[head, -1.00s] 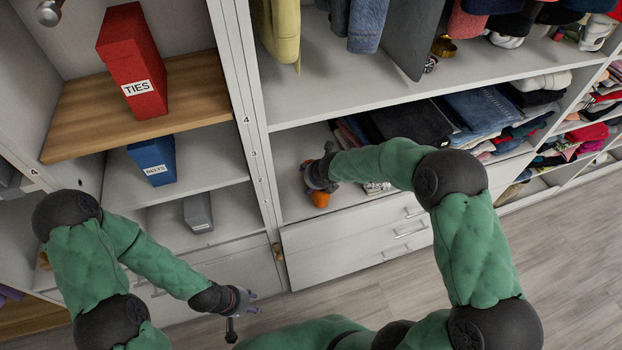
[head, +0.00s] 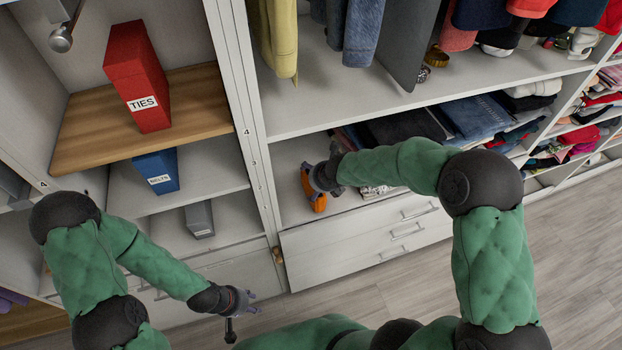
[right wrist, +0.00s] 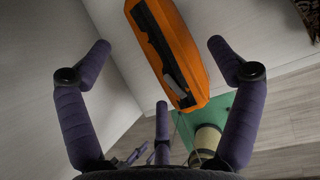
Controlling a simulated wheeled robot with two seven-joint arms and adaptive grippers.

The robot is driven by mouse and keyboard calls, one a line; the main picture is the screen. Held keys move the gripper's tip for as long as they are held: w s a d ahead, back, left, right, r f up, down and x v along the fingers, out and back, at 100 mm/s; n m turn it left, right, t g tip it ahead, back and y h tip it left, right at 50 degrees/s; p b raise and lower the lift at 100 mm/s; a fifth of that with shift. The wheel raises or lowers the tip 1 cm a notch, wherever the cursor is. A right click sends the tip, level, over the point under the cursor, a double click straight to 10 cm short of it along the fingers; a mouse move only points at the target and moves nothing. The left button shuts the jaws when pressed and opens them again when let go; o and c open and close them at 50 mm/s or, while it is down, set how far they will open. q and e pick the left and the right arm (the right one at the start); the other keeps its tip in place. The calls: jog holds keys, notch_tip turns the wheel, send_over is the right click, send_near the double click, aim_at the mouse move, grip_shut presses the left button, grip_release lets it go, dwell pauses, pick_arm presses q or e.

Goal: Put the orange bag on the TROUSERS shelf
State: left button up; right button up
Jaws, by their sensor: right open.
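The orange bag (head: 311,190) is at the left front of the low shelf (head: 290,165) that also holds folded jeans and trousers (head: 408,127). No TROUSERS label is readable. My right gripper (head: 322,178) is just beside the bag in the head view and covers part of it. In the right wrist view the bag (right wrist: 180,45), with a dark panel on one side, shows beyond the spread fingers of my right gripper (right wrist: 158,48), with a gap on both sides. My left gripper (head: 254,302) is empty, its fingers apart, low in front of the drawers.
White drawers (head: 370,240) are under the shelf. A white upright (head: 250,130) separates it from the left cubby, which holds a red TIES box (head: 137,80), a blue BELTS box (head: 157,171) and a grey box (head: 199,219). Clothes hang above. Bare shelf lies left of the bag.

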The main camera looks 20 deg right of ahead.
jog(key=p+v, duration=0.1)
jog(key=v, duration=0.3)
jog(key=shift+s+r, duration=0.1)
jog(key=shift+r, duration=0.1)
